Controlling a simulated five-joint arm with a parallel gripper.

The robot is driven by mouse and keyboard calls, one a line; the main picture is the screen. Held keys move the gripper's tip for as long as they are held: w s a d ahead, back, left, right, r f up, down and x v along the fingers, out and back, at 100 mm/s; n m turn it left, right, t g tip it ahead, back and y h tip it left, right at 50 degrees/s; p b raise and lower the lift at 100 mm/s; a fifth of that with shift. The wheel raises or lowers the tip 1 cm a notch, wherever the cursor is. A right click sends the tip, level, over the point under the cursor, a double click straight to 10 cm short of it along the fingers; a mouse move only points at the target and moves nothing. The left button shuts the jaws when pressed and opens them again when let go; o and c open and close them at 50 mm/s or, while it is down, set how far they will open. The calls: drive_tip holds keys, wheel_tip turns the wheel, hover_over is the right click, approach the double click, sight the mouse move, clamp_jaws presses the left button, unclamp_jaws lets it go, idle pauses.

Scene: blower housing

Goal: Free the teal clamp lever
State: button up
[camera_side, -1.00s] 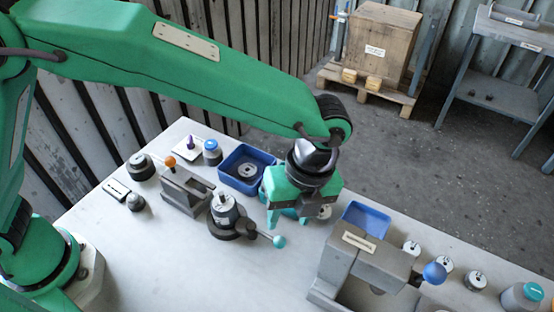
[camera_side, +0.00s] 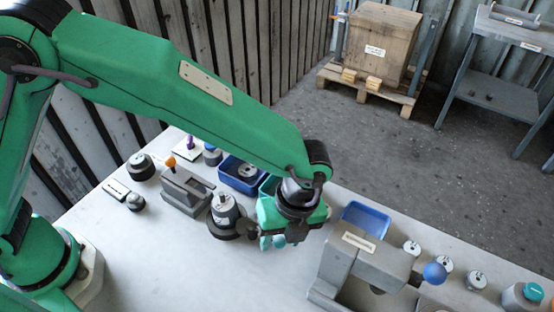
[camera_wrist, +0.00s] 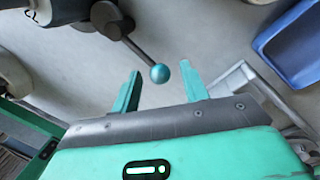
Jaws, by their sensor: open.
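The clamp lever is a dark rod (camera_wrist: 138,48) with a teal ball knob (camera_wrist: 160,73), reaching out from a dark clamp hub (camera_wrist: 106,16) in the wrist view. In the side view the knob (camera_side: 279,241) is partly hidden at my fingertips, and the clamp base (camera_side: 224,226) holds a grey cylinder (camera_side: 224,207). My gripper (camera_wrist: 162,70) is open, with one teal finger on each side of the knob. Neither finger visibly touches it. In the side view my gripper (camera_side: 279,240) is low over the table, right of the clamp. Exact height against the knob is unclear.
The table front (camera_side: 200,280) is clear.

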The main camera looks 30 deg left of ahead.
drive_tip(key=shift+f, duration=0.25)
clamp_jaws()
drive_tip(key=shift+s, duration=0.15)
drive_tip(key=shift+s+a+m, duration=0.15)
drive_tip(key=shift+s+m, duration=0.55)
drive_tip(key=shift+m, duration=0.5)
drive_tip(key=shift+s+a+m, duration=0.2)
drive_tip(key=shift+s+m, duration=0.3)
drive_tip(key=shift+m, duration=0.35)
drive_tip(key=shift+s+a+m, duration=0.2)
drive_tip(key=shift+s+m, duration=0.25)
drive_tip(key=shift+m, duration=0.4)
unclamp_jaws()
